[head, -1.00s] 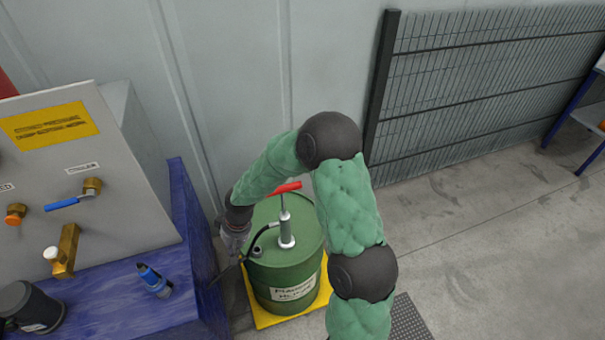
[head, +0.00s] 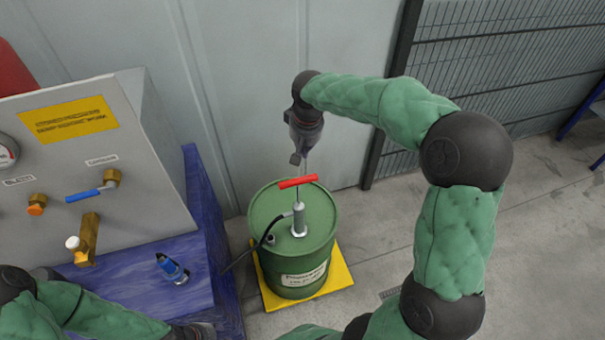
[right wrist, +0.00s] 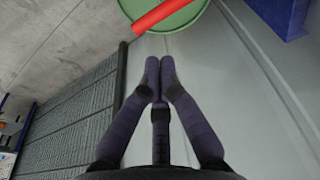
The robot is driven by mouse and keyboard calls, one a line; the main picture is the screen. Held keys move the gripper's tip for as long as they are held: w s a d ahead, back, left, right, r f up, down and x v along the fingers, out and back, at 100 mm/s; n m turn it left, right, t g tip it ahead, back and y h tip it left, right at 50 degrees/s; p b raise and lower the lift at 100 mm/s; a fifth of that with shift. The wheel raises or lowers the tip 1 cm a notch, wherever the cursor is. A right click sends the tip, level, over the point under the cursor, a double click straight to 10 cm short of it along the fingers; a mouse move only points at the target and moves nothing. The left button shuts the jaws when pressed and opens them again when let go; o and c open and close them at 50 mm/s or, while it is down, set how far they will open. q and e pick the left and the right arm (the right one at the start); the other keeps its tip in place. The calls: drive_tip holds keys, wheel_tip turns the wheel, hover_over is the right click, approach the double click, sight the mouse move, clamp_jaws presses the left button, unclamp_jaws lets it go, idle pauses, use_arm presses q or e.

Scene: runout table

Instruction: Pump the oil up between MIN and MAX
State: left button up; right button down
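A green oil drum (head: 305,235) stands on a yellow base with a hand pump (head: 299,218) upright on its lid. The pump has a red T-handle (head: 298,182) on a thin rod; the handle also shows in the right wrist view (right wrist: 163,15). A black hose runs from the pump to the left. My right gripper (head: 299,162) points down, just behind and above the handle. Its fingertips (right wrist: 160,66) are together with nothing between them. My left gripper (head: 192,332) is at the bottom edge, mostly cut off. No MIN or MAX marks show.
A blue bench with a grey panel (head: 140,190) stands at the left, with a blue-handled valve (head: 90,194), a brass tap (head: 86,240) and a partly seen gauge (head: 6,150). A small blue item (head: 172,269) lies on the bench. A mesh fence (head: 490,70) stands behind; floor at right is clear.

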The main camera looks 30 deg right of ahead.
sight(300, 179)
drive_tip(key=shift+f, duration=0.1)
drive_tip(key=w+f, duration=0.1)
drive_tip(key=f, duration=0.3)
drive_tip(key=f+b, duration=0.1)
drive_tip(key=f, duration=0.4)
drive_tip(key=w+f, duration=0.1)
drive_tip(key=f, duration=0.3)
drive_tip(key=shift+w+d+f+b, duration=0.3)
drive_tip(key=shift+w+b, duration=0.05)
drive_tip(key=shift+b, duration=0.05)
drive_tip(key=shift+f, duration=0.15)
wheel_tip(300, 179, down, 10)
drive_tip(key=b, duration=0.6)
drive_tip(key=shift+s+r, duration=0.1)
drive_tip(key=shift+r, duration=0.1)
drive_tip(key=shift+a, duration=0.1)
